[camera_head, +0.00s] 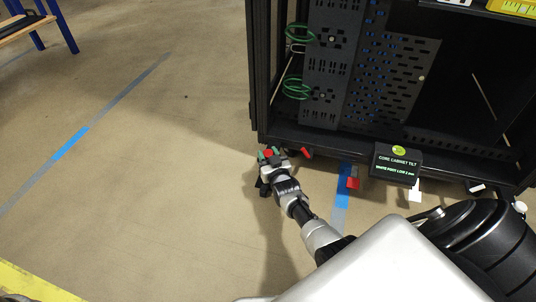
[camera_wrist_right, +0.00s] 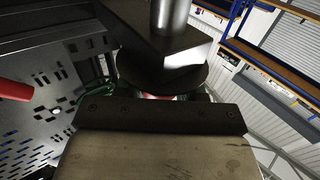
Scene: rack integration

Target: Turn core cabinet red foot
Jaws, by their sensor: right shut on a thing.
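The core cabinet (camera_head: 257,80) is a black open rack at the upper right in the head view. My right gripper (camera_head: 269,155) is low at its front left corner, near the floor. It is shut on a small red foot (camera_head: 268,153), which shows between green fingertips. In the right wrist view, a sliver of red (camera_wrist_right: 158,96) shows below a dark round disc and metal post. The gripper's own housing hides most of the foot there. My left gripper is not in view.
A red tab (camera_head: 306,152) sticks out beside the gripper, and another red piece (camera_head: 353,183) is farther right. A black sign (camera_head: 397,163) reading "CORE CABINET TILT" is at the cabinet's front. The floor to the left is clear up to a bench (camera_head: 22,30).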

